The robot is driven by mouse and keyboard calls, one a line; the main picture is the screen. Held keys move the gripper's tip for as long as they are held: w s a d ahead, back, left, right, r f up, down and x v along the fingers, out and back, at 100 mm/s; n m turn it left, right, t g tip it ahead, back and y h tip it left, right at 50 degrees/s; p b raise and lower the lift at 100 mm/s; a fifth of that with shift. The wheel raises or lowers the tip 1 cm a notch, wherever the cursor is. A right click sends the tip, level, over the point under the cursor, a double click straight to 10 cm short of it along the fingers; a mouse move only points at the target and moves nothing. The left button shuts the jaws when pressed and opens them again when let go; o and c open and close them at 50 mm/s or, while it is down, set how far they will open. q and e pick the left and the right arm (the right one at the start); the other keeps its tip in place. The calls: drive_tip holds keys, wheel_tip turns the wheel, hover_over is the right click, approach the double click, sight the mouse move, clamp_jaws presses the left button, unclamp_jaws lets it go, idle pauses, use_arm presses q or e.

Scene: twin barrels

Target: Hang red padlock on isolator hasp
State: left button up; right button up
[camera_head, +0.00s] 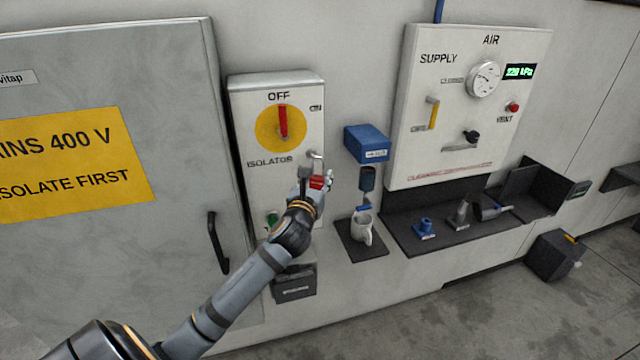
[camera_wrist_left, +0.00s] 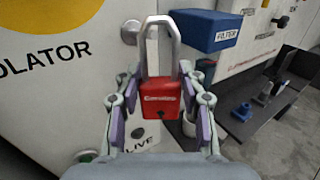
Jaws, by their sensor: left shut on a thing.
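The red padlock (camera_wrist_left: 160,99) is held between the fingers of my left gripper (camera_wrist_left: 162,110), its silver shackle (camera_wrist_left: 152,45) pointing up. In the head view my left gripper (camera_head: 311,184) is in front of the lower right of the isolator box, with the red padlock body (camera_head: 319,182) partly showing. The isolator hasp (camera_head: 316,157) sticks out just above the padlock. I cannot tell whether the shackle touches or passes through the hasp. My right gripper is not in view.
The isolator box (camera_head: 293,133) has a red switch handle (camera_head: 283,121) upright at OFF. The air panel (camera_head: 478,110) stands further right above a dark shelf (camera_head: 455,238). A grey cabinet door (camera_head: 180,190) is left.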

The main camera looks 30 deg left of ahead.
use_arm(q)
drive_tip(key=shift+w+a, duration=0.65)
drive_tip(key=shift+w+a+f, duration=0.2)
drive_tip(key=shift+w+a, duration=0.05)
drive_tip(key=shift+a, duration=0.15)
drive_tip(key=shift+f, duration=0.1)
drive_tip(key=o, duration=1.3)
